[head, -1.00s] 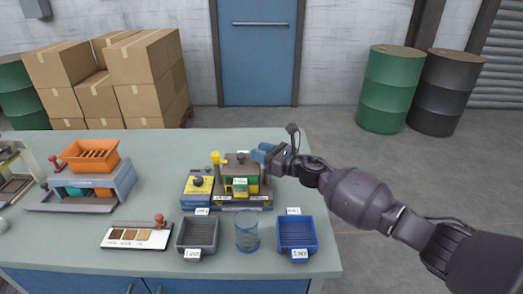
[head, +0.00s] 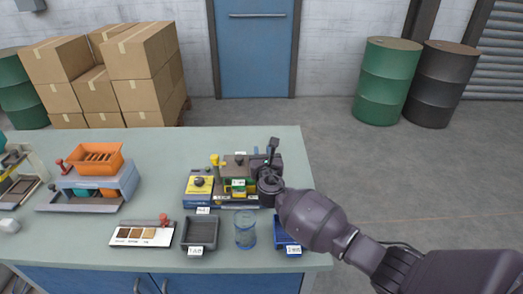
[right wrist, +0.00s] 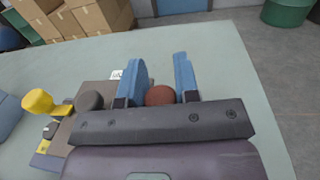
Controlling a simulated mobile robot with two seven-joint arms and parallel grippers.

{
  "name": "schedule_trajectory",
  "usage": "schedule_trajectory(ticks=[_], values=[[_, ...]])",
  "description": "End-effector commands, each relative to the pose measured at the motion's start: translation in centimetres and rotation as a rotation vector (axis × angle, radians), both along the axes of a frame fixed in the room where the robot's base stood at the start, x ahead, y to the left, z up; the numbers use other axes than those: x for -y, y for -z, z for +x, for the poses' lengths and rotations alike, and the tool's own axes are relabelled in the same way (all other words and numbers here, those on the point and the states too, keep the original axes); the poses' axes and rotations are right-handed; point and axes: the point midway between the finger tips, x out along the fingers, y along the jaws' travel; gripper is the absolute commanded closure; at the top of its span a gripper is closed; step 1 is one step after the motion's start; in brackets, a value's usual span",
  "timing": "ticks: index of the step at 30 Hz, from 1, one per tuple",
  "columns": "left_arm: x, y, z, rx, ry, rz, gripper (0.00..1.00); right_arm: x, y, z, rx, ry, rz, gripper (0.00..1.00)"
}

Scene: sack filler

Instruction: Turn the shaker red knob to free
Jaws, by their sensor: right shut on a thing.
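The shaker (head: 235,196) is the small machine at the back middle of the table, with a brown top and green and yellow parts. In the right wrist view its red knob (right wrist: 160,95) is a round red-brown piece between the two blue fingers of my right gripper (right wrist: 160,76). The gripper is shut on it. In the head view my right gripper (head: 267,163) is at the machine's right end, and it hides the knob there. My left gripper is not in view.
A yellow knob (right wrist: 38,102) and a dark knob (right wrist: 88,101) stand left of my gripper. A grey tray (head: 201,233), a clear cup (head: 245,230) and a partly covered blue tray (head: 281,236) stand in front. An orange-topped machine (head: 95,158) is at left.

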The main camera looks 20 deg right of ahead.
Motion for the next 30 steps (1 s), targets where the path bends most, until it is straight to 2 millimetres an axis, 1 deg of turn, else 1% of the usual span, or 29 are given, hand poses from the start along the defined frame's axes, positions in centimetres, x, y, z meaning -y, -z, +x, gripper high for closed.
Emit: schedule_trajectory(ticks=[9, 24, 25, 29, 30], values=[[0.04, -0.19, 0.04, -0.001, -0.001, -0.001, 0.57, 0.18, 0.13, -0.08, -0.002, 0.107, -0.001, 0.94], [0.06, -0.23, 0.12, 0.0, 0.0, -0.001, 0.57, 0.23, 0.14, -0.09, -0.002, 0.125, -0.001, 0.94], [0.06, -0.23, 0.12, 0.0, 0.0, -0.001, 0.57, 0.23, 0.14, -0.09, -0.002, 0.125, -0.001, 0.69], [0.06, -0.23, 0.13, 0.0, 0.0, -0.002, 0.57, 0.23, 0.11, -0.08, -0.002, 0.125, -0.001, 0.49], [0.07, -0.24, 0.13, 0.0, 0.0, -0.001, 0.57, 0.22, 0.1, -0.07, -0.001, 0.124, -0.001, 0.46]])
